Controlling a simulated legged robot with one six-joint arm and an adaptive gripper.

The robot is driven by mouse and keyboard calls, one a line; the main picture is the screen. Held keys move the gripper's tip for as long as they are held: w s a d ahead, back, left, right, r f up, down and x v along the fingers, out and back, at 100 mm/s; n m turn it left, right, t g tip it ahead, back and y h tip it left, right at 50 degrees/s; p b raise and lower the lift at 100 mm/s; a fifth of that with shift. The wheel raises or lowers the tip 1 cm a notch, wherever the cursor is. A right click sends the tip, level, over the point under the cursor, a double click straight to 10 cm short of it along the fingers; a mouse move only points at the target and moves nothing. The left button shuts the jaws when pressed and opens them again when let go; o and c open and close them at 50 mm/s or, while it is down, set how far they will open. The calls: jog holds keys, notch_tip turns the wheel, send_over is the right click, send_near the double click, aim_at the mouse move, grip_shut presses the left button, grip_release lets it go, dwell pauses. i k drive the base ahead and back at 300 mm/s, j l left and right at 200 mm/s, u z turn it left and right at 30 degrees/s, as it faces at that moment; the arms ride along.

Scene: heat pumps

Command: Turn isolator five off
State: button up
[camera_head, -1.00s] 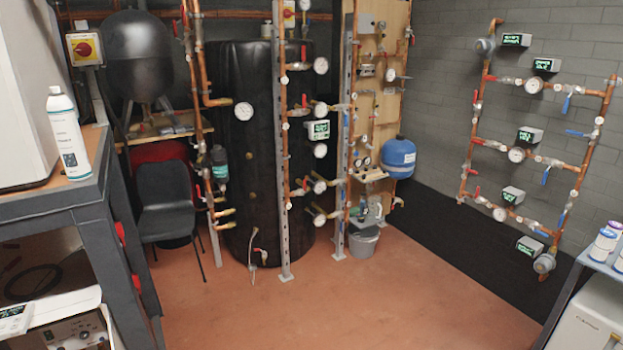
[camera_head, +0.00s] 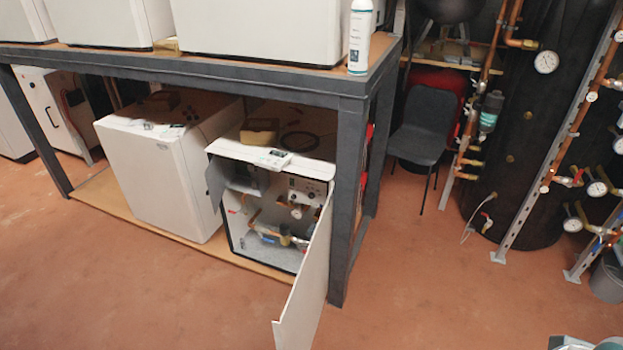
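No isolator switch is visible in the current head view, so I cannot tell which is isolator five or how it is set. An open white unit (camera_head: 270,250) stands under the bench, with copper pipes and a small control panel (camera_head: 307,190) inside. Its door (camera_head: 306,285) is swung open toward me. The labels on the panel are too small to read.
A dark-framed bench (camera_head: 200,63) carries white units and a white bottle (camera_head: 360,35). A closed white unit (camera_head: 155,180) stands beneath it. A black chair (camera_head: 430,125) and black tank (camera_head: 520,160) stand at right. The red floor (camera_head: 430,270) in front is clear.

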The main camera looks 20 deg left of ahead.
aim_at(364, 174)
jog(key=i+l+u, duration=0.2)
jog(key=u, duration=0.15)
jog(key=i+l+u, duration=0.45)
jog(key=l+u, duration=0.15)
jog(key=u, duration=0.6)
jog(key=i+l+u, duration=0.2)
jog(key=l+u, duration=0.15)
jog(key=i+l+u, duration=0.1)
jog(key=l+u, duration=0.25)
jog(key=l, duration=0.25)
jog(key=l+u, duration=0.35)
jog(key=l, duration=0.15)
jog(key=i+l, duration=0.1)
jog(key=l, duration=1)
jog(key=i+l+u, duration=0.1)
jog(key=l, duration=1)
